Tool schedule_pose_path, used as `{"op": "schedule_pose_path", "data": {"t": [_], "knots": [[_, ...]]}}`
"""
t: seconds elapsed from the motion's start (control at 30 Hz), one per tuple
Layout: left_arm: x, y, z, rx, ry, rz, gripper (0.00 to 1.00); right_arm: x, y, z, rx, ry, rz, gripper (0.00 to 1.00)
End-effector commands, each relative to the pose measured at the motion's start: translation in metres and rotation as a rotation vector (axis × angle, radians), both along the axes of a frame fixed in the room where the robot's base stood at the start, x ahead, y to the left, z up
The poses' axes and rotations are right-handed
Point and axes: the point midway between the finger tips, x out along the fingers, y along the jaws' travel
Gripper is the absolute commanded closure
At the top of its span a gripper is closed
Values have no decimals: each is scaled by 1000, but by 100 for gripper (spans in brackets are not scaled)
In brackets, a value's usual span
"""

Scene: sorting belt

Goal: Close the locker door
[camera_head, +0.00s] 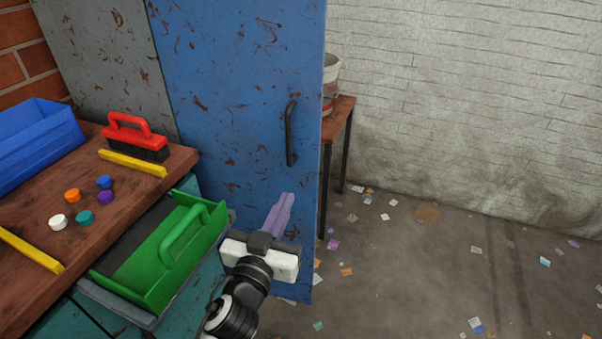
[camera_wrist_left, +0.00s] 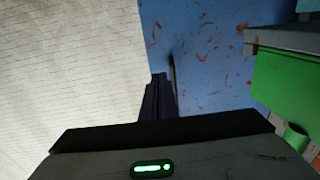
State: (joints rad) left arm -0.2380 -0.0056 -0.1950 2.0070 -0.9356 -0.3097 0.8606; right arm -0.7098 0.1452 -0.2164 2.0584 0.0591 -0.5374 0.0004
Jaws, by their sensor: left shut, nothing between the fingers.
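The locker door (camera_head: 235,100) is blue with rusty chips and stands upright in the middle left of the head view, beside a grey panel. Its dark vertical handle (camera_head: 291,133) is near the door's right edge. My left gripper (camera_head: 284,200) is shut and empty, low in front of the door and below the handle. In the left wrist view, the shut fingers (camera_wrist_left: 160,85) point toward the blue door (camera_wrist_left: 205,50) near its edge. I cannot tell whether the fingertips touch the door. My right gripper is not in view.
A wooden bench (camera_head: 85,235) at left holds several coloured caps, a red-handled brush (camera_head: 136,137), yellow strips and a blue bin (camera_head: 35,140). A green tray (camera_head: 165,255) sits at the bench's front, close to my left arm. A small table (camera_head: 342,118) with a bucket stands behind the door. The littered floor at right is open.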

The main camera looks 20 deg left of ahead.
Motion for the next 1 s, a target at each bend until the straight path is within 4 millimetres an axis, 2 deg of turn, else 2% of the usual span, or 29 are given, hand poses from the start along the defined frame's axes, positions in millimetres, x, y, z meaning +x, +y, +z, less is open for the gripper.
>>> {"op": "schedule_pose_path", "data": {"t": [0.3,0.5,0.7,1.0], "knots": [[69,5,2,4,-2,0,100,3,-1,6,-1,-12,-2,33],[103,7,1,5,0,0,100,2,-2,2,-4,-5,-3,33],[120,8,0,2,2,0,100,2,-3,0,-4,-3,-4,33],[122,8,0,2,3,0,100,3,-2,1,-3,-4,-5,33]]}}
